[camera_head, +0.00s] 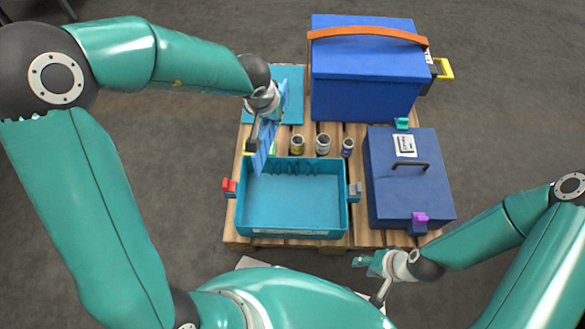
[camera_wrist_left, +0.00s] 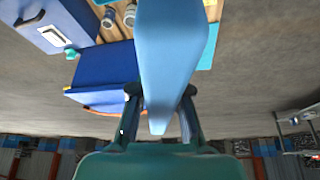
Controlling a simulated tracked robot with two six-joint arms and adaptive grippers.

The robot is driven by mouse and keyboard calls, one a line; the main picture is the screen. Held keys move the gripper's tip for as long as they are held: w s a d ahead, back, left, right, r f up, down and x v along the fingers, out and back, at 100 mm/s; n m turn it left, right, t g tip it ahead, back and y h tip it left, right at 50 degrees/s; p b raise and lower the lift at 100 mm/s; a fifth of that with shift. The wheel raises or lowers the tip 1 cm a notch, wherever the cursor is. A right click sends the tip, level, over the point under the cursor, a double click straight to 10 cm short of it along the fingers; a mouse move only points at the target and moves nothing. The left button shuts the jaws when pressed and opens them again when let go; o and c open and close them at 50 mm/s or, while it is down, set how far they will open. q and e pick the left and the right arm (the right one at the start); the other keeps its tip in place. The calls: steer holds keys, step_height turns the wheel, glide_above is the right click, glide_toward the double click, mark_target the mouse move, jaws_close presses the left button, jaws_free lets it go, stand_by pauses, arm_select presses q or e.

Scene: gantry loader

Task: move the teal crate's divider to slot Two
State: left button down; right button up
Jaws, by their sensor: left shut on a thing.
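The teal crate (camera_head: 291,235) stands open on the pallet, and its visible floor is bare. Slot ribs show on its far inner wall. A red clip sits on its left side and a grey one on its right. My left gripper (camera_head: 262,112) is shut on the blue divider (camera_head: 262,143), a flat panel held above the crate's far left corner, apart from the floor. In the left wrist view the divider (camera_wrist_left: 172,45) stands between the fingers (camera_wrist_left: 160,108). My right gripper (camera_head: 372,264) is off the pallet's front right; its finger gap is unclear.
Several small cans (camera_head: 322,145) stand behind the crate. A large blue box with an orange strap (camera_head: 365,75) is at the back, and a dark blue handled case (camera_head: 410,190) stands to the right. A teal mat (camera_head: 291,85) lies at the back left.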

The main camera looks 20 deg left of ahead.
arm_select(q)
steer(key=d+f+n+b, duration=0.1)
steer(key=f+b, duration=0.3)
steer(key=f, duration=0.8)
steer(key=s+d+f+n+y+b, duration=0.1)
steer(key=d+f+b, duration=0.2)
steer(key=f, duration=1)
steer(key=shift+d+f+n+b, duration=0.3)
steer(key=shift+d+n+b, duration=0.1)
steer(key=shift+d, duration=0.15)
steer(key=shift+s+r+p, duration=0.1)
steer(key=shift+p, duration=0.3)
steer(key=shift+p, duration=0.85)
stand_by(0.5)
stand_by(0.5)
steer(key=shift+f+b, duration=3.9)
steer(key=shift+f, duration=2.4)
